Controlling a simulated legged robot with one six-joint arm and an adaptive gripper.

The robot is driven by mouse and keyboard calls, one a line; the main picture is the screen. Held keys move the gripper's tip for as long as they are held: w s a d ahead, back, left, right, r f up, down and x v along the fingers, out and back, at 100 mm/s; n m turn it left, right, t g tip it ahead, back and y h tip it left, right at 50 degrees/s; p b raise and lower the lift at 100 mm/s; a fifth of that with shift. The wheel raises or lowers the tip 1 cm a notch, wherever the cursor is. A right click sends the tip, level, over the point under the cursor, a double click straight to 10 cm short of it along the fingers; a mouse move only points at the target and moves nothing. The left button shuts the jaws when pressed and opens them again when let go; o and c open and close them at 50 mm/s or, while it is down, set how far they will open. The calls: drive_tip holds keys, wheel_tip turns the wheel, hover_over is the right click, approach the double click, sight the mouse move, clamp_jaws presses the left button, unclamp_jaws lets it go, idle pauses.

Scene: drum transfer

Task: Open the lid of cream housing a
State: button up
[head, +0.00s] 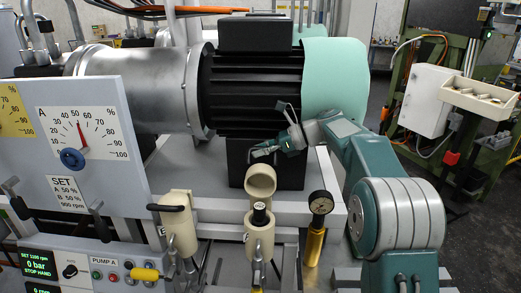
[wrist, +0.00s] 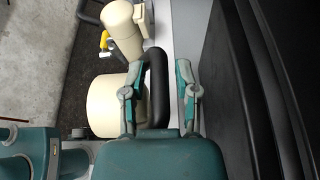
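Two cream housings stand at the front in the head view, and no label tells me which is a. The middle housing (head: 260,240) has its round cream lid (head: 260,181) tipped up, its hollow side facing the camera. The left housing (head: 180,232) has a black bar handle (head: 168,208) at its top. My gripper (head: 272,130) is above and behind the raised lid. In the wrist view my gripper (wrist: 159,72) is open, with a black handle (wrist: 155,88) between its fingers and visible gaps either side. The cream lid (wrist: 95,108) lies just left of it.
The black motor (head: 254,82) with a mint end cover (head: 335,75) stands close behind my gripper. A brass gauge (head: 316,232) stands right of the middle housing.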

idle(0.3)
drive_tip(key=v, duration=1.1)
drive_tip(key=shift+d+r, duration=0.2)
drive_tip(key=shift+d, duration=0.15)
drive_tip(key=shift+c, duration=0.4)
